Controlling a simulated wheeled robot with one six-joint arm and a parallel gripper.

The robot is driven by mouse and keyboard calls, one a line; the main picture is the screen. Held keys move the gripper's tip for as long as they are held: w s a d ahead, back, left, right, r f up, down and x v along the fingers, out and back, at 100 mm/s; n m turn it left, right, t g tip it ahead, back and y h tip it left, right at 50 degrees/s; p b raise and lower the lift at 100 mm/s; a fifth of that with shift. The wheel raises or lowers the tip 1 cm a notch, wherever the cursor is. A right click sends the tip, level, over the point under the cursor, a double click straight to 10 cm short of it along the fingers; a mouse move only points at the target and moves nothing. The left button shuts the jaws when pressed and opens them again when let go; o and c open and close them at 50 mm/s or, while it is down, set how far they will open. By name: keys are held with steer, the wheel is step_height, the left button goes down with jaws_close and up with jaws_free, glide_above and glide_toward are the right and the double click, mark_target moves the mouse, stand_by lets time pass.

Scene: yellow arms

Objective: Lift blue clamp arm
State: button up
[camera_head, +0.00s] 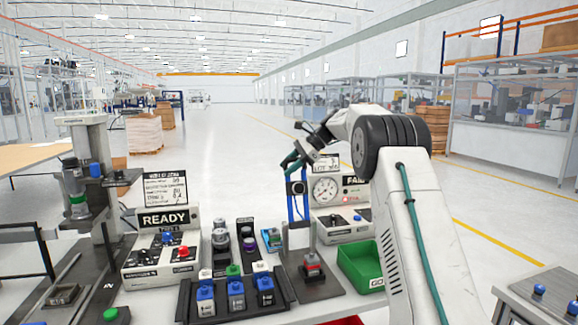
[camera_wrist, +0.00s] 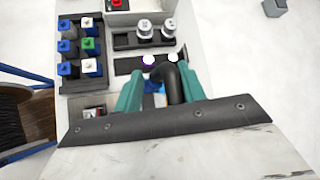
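The blue clamp arm (camera_head: 291,207) stands upright on a grey fixture with a dark base, left of the round gauge in the head view. Its upper end meets my gripper (camera_head: 291,160). In the wrist view, my gripper's teal fingers (camera_wrist: 162,92) are apart. A black curved handle (camera_wrist: 172,80) lies between them, close to the right finger, with a gap on the left. A bit of blue (camera_wrist: 154,87) shows in that gap. I cannot tell whether the right finger touches the handle.
A READY control box (camera_head: 162,245) stands left, and a gauge panel (camera_head: 328,190) stands behind right. A black rack (camera_head: 236,305) of blue- and green-bodied parts is in front. A green bin (camera_head: 360,268) is right of the fixture. A grey press column (camera_head: 95,170) rises at far left.

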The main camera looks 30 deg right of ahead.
steer(key=shift+s+d+r, duration=0.15)
steer(key=shift+d, duration=0.35)
steer(key=v, duration=0.7)
steer(key=shift+s+d+r, duration=0.2)
steer(key=shift+r, duration=0.15)
